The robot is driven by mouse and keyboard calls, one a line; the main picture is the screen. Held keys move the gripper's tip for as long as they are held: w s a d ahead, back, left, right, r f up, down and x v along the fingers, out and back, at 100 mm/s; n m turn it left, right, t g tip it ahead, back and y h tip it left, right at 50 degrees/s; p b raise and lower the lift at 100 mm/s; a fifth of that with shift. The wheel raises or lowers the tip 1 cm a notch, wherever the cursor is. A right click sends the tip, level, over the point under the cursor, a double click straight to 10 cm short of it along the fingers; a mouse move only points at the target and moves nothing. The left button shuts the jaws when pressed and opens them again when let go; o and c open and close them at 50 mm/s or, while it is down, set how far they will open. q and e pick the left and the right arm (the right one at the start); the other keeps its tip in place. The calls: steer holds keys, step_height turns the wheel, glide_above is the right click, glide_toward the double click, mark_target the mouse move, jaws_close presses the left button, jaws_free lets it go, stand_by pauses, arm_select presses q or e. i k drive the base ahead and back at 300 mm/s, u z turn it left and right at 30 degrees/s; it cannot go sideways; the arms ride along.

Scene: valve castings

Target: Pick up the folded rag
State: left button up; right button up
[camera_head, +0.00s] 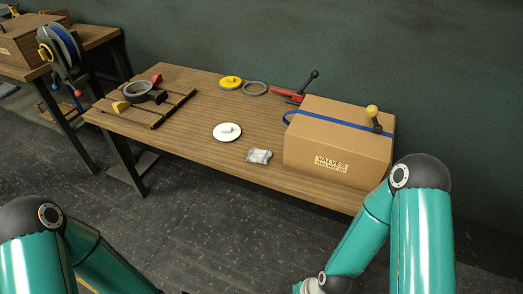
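A small pale grey-blue folded bundle (259,156), which looks like the folded rag, lies flat near the front edge of the wooden table (205,110). It sits just left of the cardboard box and below a round white dish. Nothing covers or touches it. My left arm comes in at the bottom left and my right arm at the bottom right, both in front of the table and away from the bundle.
A cardboard box (350,141) labelled VALVES, with a blue strap, stands right of the bundle. A white dish (227,132) holds a small white piece. Yellow and grey rings, a red-handled tool (298,93) and a slatted rack (148,101) lie farther back. The table's middle left is clear.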

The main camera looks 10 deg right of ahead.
mark_target(260, 156)
steer(key=i, duration=0.85)
